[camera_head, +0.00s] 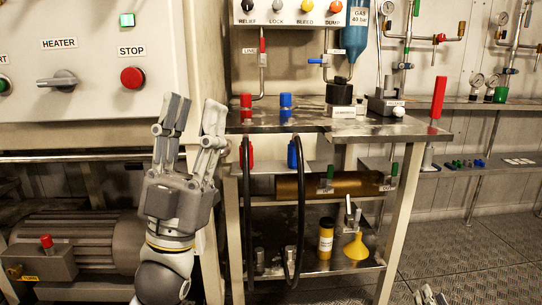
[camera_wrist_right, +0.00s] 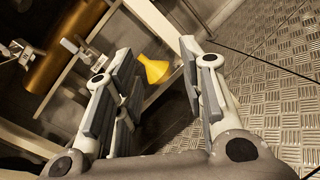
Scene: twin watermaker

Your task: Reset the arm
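My left gripper (camera_head: 190,135) is raised in front of the control panel (camera_head: 90,55) and the metal table, fingers pointing up. Its fingers are apart with nothing between them. My right gripper (camera_wrist_right: 160,78) shows in the right wrist view with its fingers spread and empty. The yellow funnel (camera_wrist_right: 152,68) appears beyond the gap between those fingers, apart from them. In the head view only the tips of my right gripper (camera_head: 430,294) show at the bottom edge, right of the table.
The metal table (camera_head: 390,128) carries red and blue fittings, with black hoses (camera_head: 246,215) hanging in front. A brass cylinder (camera_head: 325,186), yellow bottle (camera_head: 326,238) and funnel (camera_head: 356,247) are below. A motor (camera_head: 85,245) stands lower left. The floor (camera_head: 470,250) at right is clear.

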